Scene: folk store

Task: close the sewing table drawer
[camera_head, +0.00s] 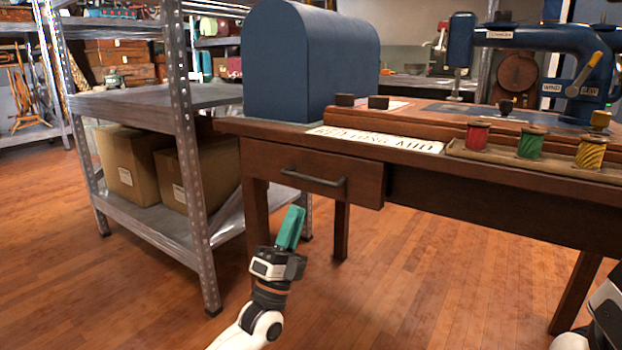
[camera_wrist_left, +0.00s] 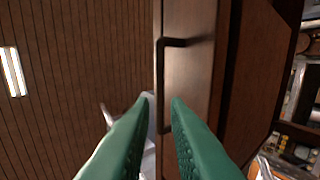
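The wooden sewing table (camera_head: 480,215) has a brown drawer (camera_head: 265,163) at its left end with a dark bar handle (camera_head: 313,179). The drawer front seems to stand a little forward of the table; how far is hard to tell. My left gripper (camera_head: 294,222) has green fingers pointing up, below and in front of the drawer. In the left wrist view its two fingers (camera_wrist_left: 160,105) are apart with nothing held between them, and the handle (camera_wrist_left: 163,80) and drawer front (camera_wrist_left: 188,65) lie ahead. I see no clear contact. My right gripper is out of view; part of my right arm shows at the lower right.
A metal shelf (camera_head: 185,115) with cardboard boxes (camera_head: 130,165) stands close left of the table. On the table are a blue domed cover (camera_head: 310,60), a sewing machine (camera_head: 530,40) and thread spools (camera_head: 532,142). The wooden floor in front is clear.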

